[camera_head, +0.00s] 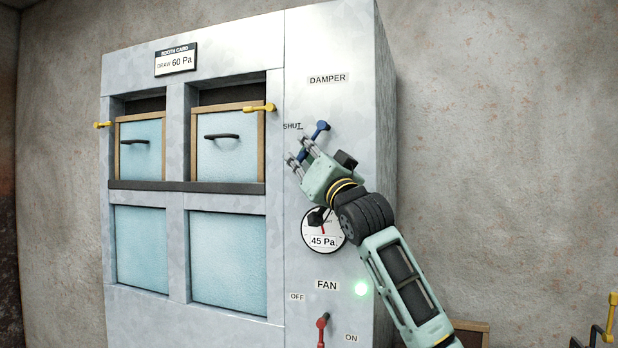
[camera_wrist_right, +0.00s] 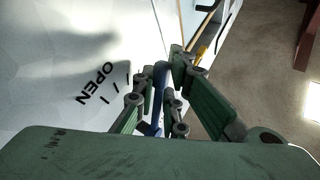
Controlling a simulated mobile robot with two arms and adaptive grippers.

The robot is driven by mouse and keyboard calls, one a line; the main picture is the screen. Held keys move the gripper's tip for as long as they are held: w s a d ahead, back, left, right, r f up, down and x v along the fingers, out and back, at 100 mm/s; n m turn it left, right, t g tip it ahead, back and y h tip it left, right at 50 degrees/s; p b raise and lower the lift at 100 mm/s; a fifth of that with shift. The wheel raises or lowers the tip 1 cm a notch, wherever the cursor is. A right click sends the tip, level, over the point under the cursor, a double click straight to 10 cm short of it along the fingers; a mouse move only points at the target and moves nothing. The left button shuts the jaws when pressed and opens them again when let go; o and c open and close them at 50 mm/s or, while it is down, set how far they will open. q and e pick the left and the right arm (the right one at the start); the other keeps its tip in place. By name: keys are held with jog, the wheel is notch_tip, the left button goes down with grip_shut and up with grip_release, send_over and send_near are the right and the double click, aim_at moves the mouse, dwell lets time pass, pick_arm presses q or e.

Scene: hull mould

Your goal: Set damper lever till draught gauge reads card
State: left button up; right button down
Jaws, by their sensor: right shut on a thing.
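The booth card (camera_head: 176,60) at the top of the cabinet reads DRAW 60 Pa. The draught gauge (camera_head: 323,241) on the right panel reads 45 Pa; my arm partly covers its dial. The blue damper lever (camera_head: 321,127) sits below the DAMPER label, near the SHUT mark. My right gripper (camera_head: 300,151) is at the lever. In the right wrist view its fingers are closed around the blue lever (camera_wrist_right: 159,90), with the OPEN mark (camera_wrist_right: 97,83) and scale ticks beside it. My left gripper is not in view.
Two sliding sashes (camera_head: 229,157) with dark handles and yellow latches (camera_head: 259,108) fill the left bays. A bare wall is to the right.

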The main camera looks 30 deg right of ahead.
jog(key=shift+w+a+r+m+t+h+b, duration=0.1)
jog(key=shift+w+a+m+t+h+b, duration=0.15)
jog(key=shift+m+h+b, duration=0.2)
jog(key=shift+w+a+r+m+t+h+b, duration=0.1)
jog(key=shift+w+m+t+h+b, duration=0.05)
jog(key=shift+m+t+h+b, duration=0.3)
jog(key=shift+r, duration=0.1)
jog(key=c, duration=2)
grip_release()
jog(key=shift+d, duration=0.1)
jog(key=shift+c, duration=0.2)
jog(key=shift+r, duration=0.1)
jog(key=shift+s, duration=0.1)
jog(key=v, duration=1.2)
